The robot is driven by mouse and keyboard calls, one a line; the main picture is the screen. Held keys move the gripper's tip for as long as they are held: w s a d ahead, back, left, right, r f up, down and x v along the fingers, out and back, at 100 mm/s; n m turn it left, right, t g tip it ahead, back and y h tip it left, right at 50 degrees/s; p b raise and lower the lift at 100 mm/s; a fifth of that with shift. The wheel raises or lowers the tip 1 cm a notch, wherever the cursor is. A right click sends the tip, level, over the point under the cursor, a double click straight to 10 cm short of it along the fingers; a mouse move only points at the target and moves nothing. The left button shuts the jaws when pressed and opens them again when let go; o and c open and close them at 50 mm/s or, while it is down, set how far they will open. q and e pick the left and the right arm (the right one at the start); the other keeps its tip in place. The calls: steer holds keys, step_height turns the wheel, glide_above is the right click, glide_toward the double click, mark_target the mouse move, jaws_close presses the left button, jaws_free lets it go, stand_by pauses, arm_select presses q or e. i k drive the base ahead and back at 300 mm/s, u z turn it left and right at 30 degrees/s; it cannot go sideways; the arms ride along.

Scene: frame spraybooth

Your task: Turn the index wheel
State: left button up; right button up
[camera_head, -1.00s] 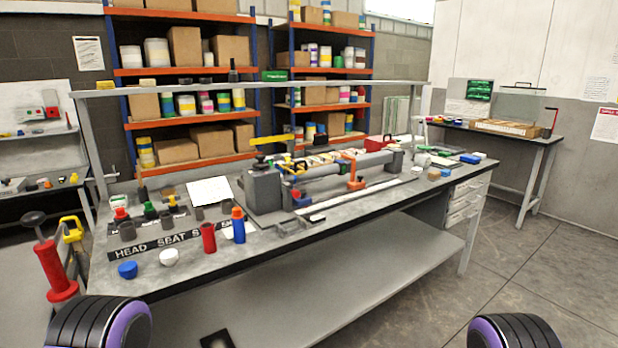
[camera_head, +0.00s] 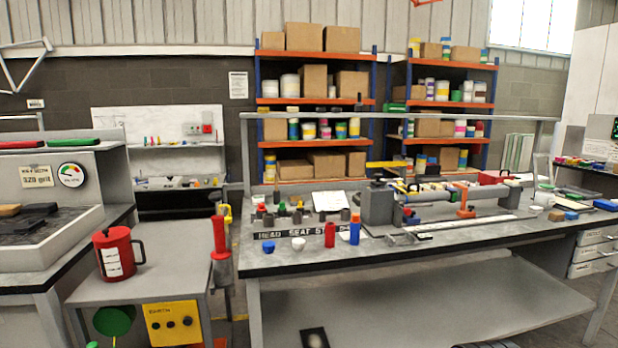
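A long fixture stands on the grey workbench (camera_head: 440,262). It has a grey block (camera_head: 378,207) at its left end, with a small dark part on top, and a grey tube (camera_head: 470,191) running to the right. An orange clamp (camera_head: 465,203) sits along the tube. I cannot clearly make out an index wheel at this distance. Neither of my grippers is in view.
A grey cart (camera_head: 165,283) with a red jug (camera_head: 118,253) and a yellow control box (camera_head: 172,323) stands left of the bench. Red (camera_head: 330,235) and blue bottles and small cups stand at the bench's front left. Loaded shelves (camera_head: 315,100) stand behind.

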mark_target(377, 183)
steer(key=z, duration=0.95)
steer(key=i, duration=1.55)
steer(key=u, duration=0.55)
